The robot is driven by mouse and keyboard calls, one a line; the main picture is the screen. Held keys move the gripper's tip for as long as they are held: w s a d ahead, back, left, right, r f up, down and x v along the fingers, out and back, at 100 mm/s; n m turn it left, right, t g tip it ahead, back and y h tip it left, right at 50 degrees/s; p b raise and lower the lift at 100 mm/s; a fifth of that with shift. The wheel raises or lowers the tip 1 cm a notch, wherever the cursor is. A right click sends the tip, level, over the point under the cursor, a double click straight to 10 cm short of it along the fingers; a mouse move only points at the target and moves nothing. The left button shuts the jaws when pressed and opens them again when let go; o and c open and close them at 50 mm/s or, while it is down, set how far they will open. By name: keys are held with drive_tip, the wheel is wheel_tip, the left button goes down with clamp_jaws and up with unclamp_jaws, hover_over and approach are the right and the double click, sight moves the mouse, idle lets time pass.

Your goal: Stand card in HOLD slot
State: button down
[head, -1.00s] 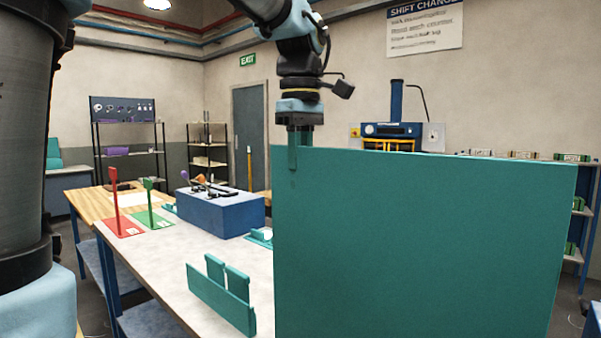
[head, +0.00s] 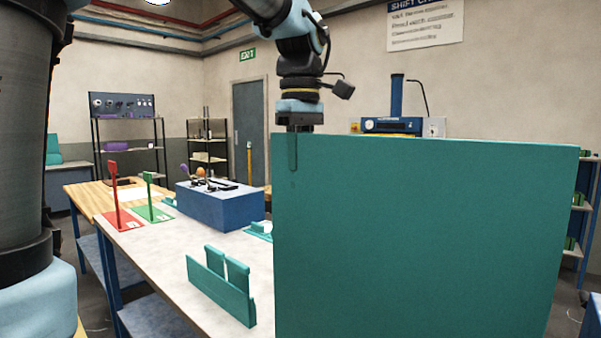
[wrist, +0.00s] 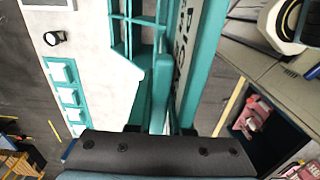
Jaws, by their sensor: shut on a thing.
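My gripper (head: 293,160) points down at the upper left edge of a large teal panel (head: 430,230), which fills the right of the head view. One finger shows against the panel's face. In the wrist view my gripper (wrist: 158,128) is shut on a teal piece (wrist: 159,98); I cannot tell whether it is part of the panel. A pale, teal-edged strip with partly readable lettering (wrist: 188,60) runs up beside it. On the bench stand a red upright on a red base (head: 114,190) and a green one (head: 150,195). I cannot read which slot is HOLD.
A teal rack with two raised tabs (head: 220,285) stands on the pale bench (head: 185,255). A blue box (head: 222,208) with small tools on top is behind it. The panel hides the bench's right side. Bare bench top shows around the rack.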

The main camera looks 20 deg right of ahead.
sight(300, 197)
drive_tip(key=shift+f, duration=0.15)
drive_tip(key=shift+f+b, duration=1.5)
drive_tip(key=shift+f, duration=0.65)
drive_tip(key=c, duration=0.7)
unclamp_jaws()
drive_tip(key=shift+c, duration=0.2)
drive_tip(key=shift+r, duration=0.15)
wheel_tip(300, 197, up, 11)
drive_tip(key=shift+f+b, duration=0.2)
drive_tip(key=shift+b, duration=0.15)
